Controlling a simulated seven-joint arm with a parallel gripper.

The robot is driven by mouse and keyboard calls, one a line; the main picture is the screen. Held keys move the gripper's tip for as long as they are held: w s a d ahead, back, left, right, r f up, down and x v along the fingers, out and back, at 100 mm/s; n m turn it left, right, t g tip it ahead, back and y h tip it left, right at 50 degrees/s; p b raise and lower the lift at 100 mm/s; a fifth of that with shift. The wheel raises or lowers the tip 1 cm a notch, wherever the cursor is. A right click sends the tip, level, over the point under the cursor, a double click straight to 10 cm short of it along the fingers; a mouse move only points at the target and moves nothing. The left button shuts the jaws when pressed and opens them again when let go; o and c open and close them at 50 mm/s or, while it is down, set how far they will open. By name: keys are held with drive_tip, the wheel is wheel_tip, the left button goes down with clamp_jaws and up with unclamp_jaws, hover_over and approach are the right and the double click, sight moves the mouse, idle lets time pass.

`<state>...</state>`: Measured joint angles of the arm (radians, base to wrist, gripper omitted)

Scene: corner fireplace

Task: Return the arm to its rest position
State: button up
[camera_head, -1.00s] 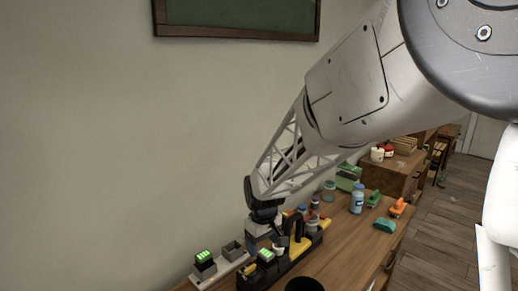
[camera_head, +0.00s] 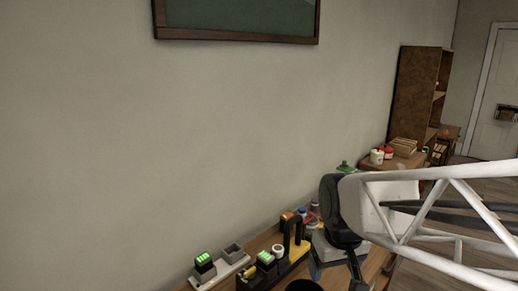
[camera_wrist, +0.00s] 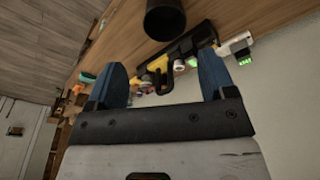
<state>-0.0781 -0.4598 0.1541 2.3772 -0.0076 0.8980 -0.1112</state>
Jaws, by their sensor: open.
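My gripper (camera_wrist: 166,82) shows in the wrist view with its two blue fingers wide apart and nothing between them. In the head view my arm reaches in from the right, and the gripper end hangs above the right part of the wooden table; its fingertips are hard to make out there. A black and yellow tool caddy (camera_head: 291,262) with a tall black handle stands on the table, left of my gripper and apart from it. The caddy also shows beyond the fingers in the wrist view (camera_wrist: 188,46).
A grey charger with a green-lit block (camera_head: 204,266) sits left of the caddy. A dark round container (camera_wrist: 165,18) stands at the table's near edge. Jars (camera_head: 377,156) and a bookcase (camera_head: 412,95) are farther back. The air along the wall is clear.

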drive_tip(key=s+d+m, duration=0.2)
drive_tip(key=s+d, duration=0.1)
drive_tip(key=s, duration=0.7)
drive_tip(key=shift+d+r+t, duration=0.2)
drive_tip(key=shift+r+t, duration=0.1)
drive_tip(key=shift+r, duration=0.05)
